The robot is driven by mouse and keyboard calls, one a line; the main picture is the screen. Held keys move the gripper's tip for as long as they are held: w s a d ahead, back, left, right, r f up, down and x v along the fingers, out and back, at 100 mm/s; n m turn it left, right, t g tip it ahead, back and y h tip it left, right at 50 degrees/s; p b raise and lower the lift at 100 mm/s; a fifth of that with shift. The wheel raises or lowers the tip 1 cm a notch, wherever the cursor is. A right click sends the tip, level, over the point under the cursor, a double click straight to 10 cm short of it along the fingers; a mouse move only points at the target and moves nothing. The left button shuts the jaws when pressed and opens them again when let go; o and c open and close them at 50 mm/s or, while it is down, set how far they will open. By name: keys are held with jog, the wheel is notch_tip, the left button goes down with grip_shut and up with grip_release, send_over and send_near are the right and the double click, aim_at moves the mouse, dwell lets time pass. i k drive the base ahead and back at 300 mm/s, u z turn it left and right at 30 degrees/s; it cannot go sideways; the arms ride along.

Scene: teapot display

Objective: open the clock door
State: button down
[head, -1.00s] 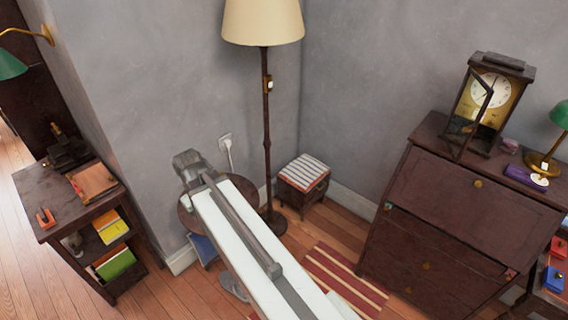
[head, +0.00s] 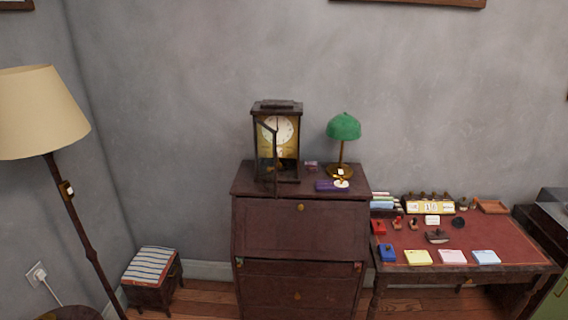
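The clock (head: 279,139) stands on top of the dark wooden bureau (head: 300,232). It has a dark case, a white dial and a gold-coloured face. Its narrow framed door (head: 267,158) stands swung open, hinged at the left side and pointing out toward me. The dial shows beside and behind the door frame. My gripper and arm are not in the current head view.
A green lamp (head: 344,128) and a purple box (head: 326,186) stand right of the clock. A desk (head: 480,238) with stamps and note pads is at the right. A floor lamp (head: 40,112) and striped stool (head: 150,266) are at the left.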

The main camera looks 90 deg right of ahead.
aim_at(254, 120)
jog(key=k, duration=2.15)
jog(key=z, duration=0.7)
jog(key=i, duration=1.05)
jog(key=u, duration=0.05)
